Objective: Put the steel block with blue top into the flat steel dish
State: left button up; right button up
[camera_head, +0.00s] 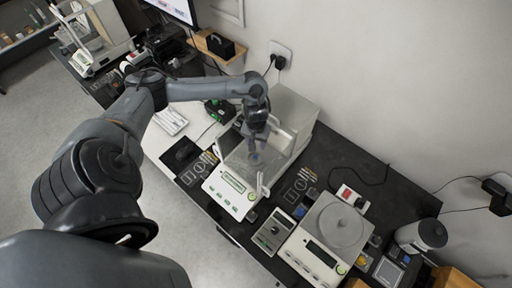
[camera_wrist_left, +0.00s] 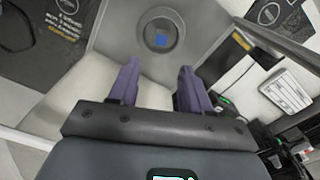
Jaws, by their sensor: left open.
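The blue-topped block (camera_wrist_left: 162,40) shows as a small blue square inside a round grey dish (camera_wrist_left: 150,26) in the left wrist view. The dish sits on the floor of the glass-walled balance, and its rim surrounds the block. In the head view, the block and dish are small and partly hidden by my gripper. My left gripper (camera_wrist_left: 158,68) is open, with its two purple fingers apart and nothing between them. In the head view, my left gripper (camera_head: 254,146) is inside the balance chamber, close above the dish. My right gripper is not in view.
The balance (camera_head: 229,194) has glass walls close around my left gripper. A second scale with a round pan (camera_head: 340,226) stands to the right. A small grey device (camera_head: 272,232) lies between them. A white and black canister (camera_head: 422,235) is at the far right.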

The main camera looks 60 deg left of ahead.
pick_arm(q)
jog(key=shift+r, duration=1.45)
